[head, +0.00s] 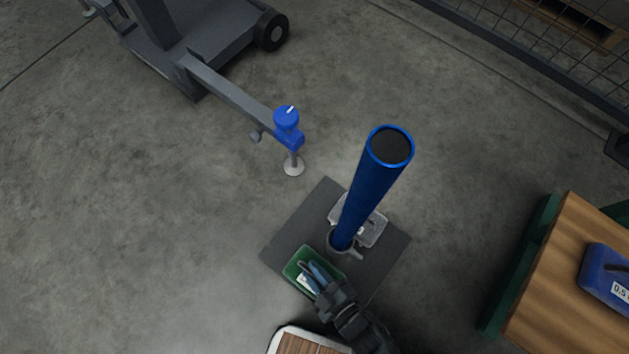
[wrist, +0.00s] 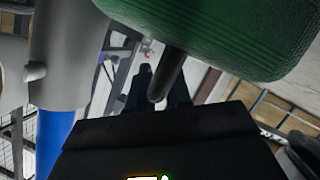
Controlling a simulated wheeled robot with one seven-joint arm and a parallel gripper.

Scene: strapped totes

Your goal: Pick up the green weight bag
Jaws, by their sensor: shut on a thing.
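The green weight bag (head: 292,268) is at the lower middle of the head view, over the near left part of a dark square mat (head: 290,236). It has a pale label, partly covered by my gripper (head: 317,275). In the wrist view the green bag (wrist: 235,35) fills the upper right, with ribbed fabric. There my gripper (wrist: 160,90) is shut on its dark bar-like handle. I cannot tell whether the bag touches the mat.
A tall blue post (head: 372,190) stands on a metal base plate (head: 371,228), close beside the bag. A blue-topped jack (head: 287,125) on a grey leg is farther back. A wooden-topped table (head: 545,290) with a blue bag (head: 606,275) is right. Floor at left is clear.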

